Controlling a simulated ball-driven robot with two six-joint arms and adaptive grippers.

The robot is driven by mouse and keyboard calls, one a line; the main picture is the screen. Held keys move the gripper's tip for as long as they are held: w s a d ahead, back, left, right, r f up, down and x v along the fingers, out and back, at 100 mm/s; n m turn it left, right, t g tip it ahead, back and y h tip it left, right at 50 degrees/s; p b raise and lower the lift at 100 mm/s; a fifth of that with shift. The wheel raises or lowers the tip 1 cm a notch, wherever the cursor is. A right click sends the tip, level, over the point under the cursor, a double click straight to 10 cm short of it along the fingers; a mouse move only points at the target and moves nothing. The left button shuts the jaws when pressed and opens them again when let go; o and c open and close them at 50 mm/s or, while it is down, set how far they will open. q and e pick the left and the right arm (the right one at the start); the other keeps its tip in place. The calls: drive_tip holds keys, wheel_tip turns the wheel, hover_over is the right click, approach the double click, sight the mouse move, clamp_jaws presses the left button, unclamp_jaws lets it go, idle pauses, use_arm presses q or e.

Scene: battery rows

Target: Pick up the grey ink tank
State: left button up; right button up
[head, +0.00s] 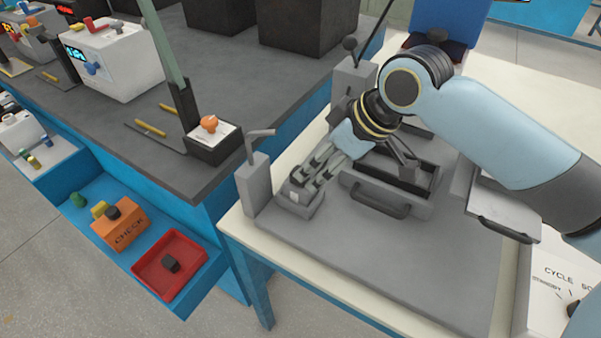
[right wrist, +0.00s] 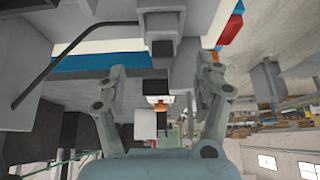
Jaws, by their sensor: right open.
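A small grey block with a pale front patch (head: 294,197) sits at the left end of the grey machine base in the head view. It may be the grey ink tank, but I cannot tell for sure. My right gripper (head: 358,168) is open above the base, its fingers spread, one reaching down-left towards the small block and partly covering it. Whether that finger touches the block is unclear. In the right wrist view the two fingers of my right gripper (right wrist: 163,82) stand wide apart with nothing held between them. My left gripper is not in view.
A grey post with a lever (head: 254,184) stands just left of the block. A dark open tray with a handle (head: 378,201) lies beside it. A dark box with an orange knob (head: 209,124) sits on the bench corner. A red bin (head: 153,280) is lower left. The front base is clear.

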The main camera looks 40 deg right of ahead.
sight(300, 187)
drive_tip(key=x, duration=0.7)
drive_tip(key=shift+w+a+f, duration=0.2)
drive_tip(key=shift+a+f, duration=0.05)
drive_tip(key=shift+a, duration=0.05)
drive_tip(key=shift+w+f, duration=0.15)
drive_tip(key=shift+f, duration=0.1)
drive_tip(key=shift+c, duration=0.4)
drive_tip(key=c, duration=0.5)
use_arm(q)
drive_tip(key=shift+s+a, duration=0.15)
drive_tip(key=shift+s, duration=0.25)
use_arm(e)
drive_tip(key=c, duration=0.8)
drive_tip(key=shift+r, duration=0.1)
